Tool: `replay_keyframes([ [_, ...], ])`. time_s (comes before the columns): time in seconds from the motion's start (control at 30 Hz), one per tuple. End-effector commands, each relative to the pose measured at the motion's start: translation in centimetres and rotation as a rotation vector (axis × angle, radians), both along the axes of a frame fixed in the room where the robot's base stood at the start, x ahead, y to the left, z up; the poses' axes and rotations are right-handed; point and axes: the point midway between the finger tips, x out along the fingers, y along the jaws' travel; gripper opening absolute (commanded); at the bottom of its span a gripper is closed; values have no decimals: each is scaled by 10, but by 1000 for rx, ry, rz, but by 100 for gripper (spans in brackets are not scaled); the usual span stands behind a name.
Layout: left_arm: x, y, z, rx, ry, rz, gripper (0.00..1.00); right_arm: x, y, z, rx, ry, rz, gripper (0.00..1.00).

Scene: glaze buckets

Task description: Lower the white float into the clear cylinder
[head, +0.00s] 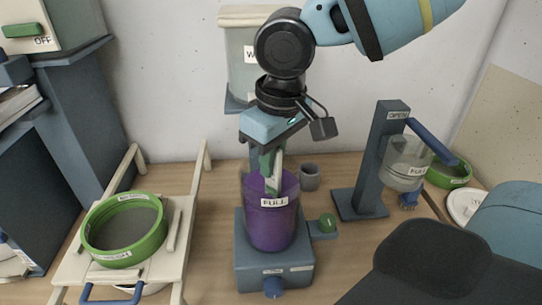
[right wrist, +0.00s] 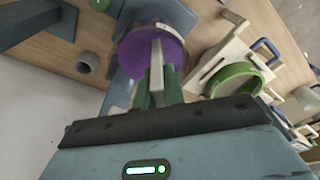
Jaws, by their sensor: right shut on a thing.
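My right gripper (head: 271,158) points down over a cylinder filled with purple (head: 270,228), marked FULL, on a blue-grey base. It is shut on a narrow pale piece, the white float (head: 275,180). In the right wrist view the float (right wrist: 157,72) lies between the fingers (right wrist: 158,95), its far end over the purple surface (right wrist: 140,52). I cannot tell whether that end touches the purple. A clear cylinder (head: 404,160), also marked FULL, hangs on a blue-grey stand at the right, apart from the gripper. My left gripper is not in view.
A grey cup (head: 310,178) stands just behind and right of the purple cylinder. The base has a green knob (head: 327,222) and a blue knob (head: 272,287). A green-rimmed sieve (head: 125,258) sits on a pale wooden frame at left. A pale container (head: 240,75) is behind the arm.

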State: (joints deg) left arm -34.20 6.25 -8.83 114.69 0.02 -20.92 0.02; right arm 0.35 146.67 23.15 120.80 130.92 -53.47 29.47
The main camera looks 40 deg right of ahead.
Motion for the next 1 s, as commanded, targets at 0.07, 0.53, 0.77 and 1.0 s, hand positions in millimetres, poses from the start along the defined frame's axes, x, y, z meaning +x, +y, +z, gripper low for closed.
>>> replay_keyframes([
  [0.07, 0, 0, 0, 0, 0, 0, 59, 0, 0, 0, 0, 0, 0, 0],
  [0.53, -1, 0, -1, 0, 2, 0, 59, 0, 0, 0, 0, 1, 0, 36],
  [0.77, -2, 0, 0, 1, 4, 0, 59, -1, 0, 11, 1, -2, -1, 36],
  [1.0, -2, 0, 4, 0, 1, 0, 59, -6, -1, 50, 1, -4, 1, 36],
])
